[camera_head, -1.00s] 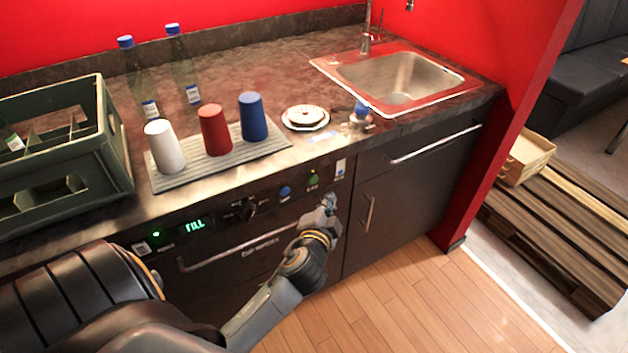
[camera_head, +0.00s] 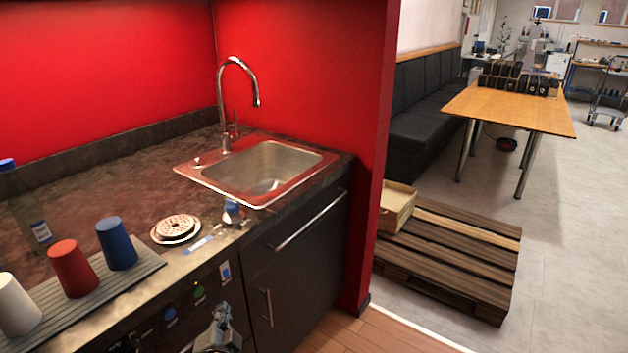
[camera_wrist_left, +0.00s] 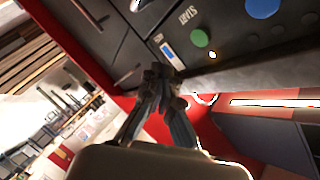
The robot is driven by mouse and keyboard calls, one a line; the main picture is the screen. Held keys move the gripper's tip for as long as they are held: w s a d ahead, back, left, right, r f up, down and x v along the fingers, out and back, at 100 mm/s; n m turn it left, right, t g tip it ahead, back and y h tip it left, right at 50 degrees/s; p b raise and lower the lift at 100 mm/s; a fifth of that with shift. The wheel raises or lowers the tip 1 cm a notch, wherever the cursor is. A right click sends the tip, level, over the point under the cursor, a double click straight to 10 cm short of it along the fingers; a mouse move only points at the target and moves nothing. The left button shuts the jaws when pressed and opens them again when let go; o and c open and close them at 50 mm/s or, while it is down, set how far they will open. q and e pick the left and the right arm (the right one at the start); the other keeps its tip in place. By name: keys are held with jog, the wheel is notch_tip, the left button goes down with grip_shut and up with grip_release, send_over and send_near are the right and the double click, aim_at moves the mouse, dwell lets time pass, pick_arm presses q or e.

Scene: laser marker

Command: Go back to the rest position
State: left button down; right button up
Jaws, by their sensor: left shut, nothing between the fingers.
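My left gripper (camera_head: 220,320) shows at the bottom of the head view, in front of the dark counter front, below the green button (camera_head: 199,292) and the blue button (camera_head: 169,315). In the left wrist view the left gripper (camera_wrist_left: 160,76) has its fingers together, shut and empty. The wrist view also shows the green button (camera_wrist_left: 199,38) and the blue button (camera_wrist_left: 262,7) beyond the fingertips, apart from them. My right gripper is in neither view.
On the counter stand a white cup (camera_head: 17,305), a red cup (camera_head: 73,268) and a blue cup (camera_head: 117,244) on a ribbed mat (camera_head: 140,268). A sink (camera_head: 262,170) is behind. A wooden pallet (camera_head: 455,250) lies right of the red wall; floor beyond is open.

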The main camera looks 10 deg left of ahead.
pick_arm(q)
jog(key=s+d+f+g+h+p, duration=0.15)
jog(key=s+f, duration=0.25)
jog(key=f, duration=0.7)
jog(key=s+d+f+g+h, duration=0.2)
jog(key=s+f+g, duration=0.15)
jog(key=f, duration=0.75)
jog(key=s+d+f+g+h, duration=0.15)
jog(key=s+f, duration=0.35)
jog(key=f, duration=0.6)
jog(key=s+f+n+g, duration=0.1)
jog(key=s+f, duration=0.4)
jog(key=s, duration=0.5)
jog(key=s+d+f+n+g+p, duration=0.1)
jog(key=s+f, duration=0.4)
jog(key=s, duration=0.5)
jog(key=s+d+f+n+g+h, duration=0.1)
jog(key=s+f+g, duration=0.3)
jog(key=s, duration=0.6)
jog(key=shift+d+f+n+g, duration=0.15)
jog(key=shift+f+n+g, duration=0.2)
jog(key=shift+f+n, duration=0.35)
